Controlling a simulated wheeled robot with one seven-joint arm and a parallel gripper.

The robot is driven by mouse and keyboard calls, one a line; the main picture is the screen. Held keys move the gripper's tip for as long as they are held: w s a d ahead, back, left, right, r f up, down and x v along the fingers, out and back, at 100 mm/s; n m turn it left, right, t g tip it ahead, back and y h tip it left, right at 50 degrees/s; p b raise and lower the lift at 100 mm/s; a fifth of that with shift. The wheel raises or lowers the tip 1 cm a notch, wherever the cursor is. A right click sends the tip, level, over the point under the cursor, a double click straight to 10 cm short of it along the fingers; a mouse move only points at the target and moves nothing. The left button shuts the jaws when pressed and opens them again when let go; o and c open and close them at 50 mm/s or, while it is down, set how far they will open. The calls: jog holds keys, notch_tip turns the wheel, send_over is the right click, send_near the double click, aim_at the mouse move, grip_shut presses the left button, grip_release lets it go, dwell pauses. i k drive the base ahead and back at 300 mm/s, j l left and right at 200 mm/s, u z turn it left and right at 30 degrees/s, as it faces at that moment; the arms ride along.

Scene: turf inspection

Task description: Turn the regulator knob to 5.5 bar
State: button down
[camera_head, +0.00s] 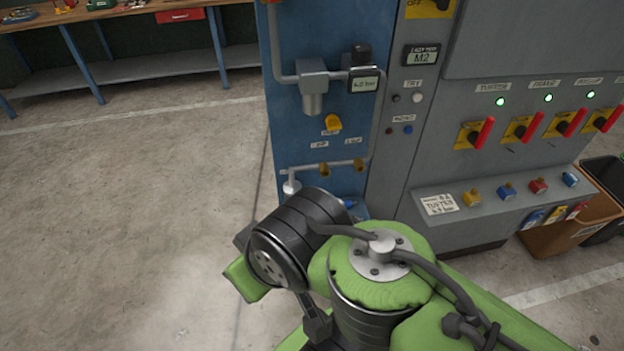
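The regulator knob (361,53) is a small black knob on top of the regulator on the blue panel. A small display (364,84) just below it seems to read 6.0 bar, though the digits are small. A grey filter body (313,84) sits on the pipe to the left of the regulator. Nothing touches the knob. My green and black arm is folded in the lower middle of the view, below and apart from the regulator. My gripper cannot be made out.
A yellow valve handle (333,123) and brass fittings (324,169) sit below the regulator. Right of it, the grey cabinet carries red-handled switches (483,132) and a ledge with padlocks (471,199). A workbench (140,18) stands back left. The left floor is clear.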

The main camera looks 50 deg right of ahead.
aim_at(361, 52)
jog(key=z, duration=1.5)
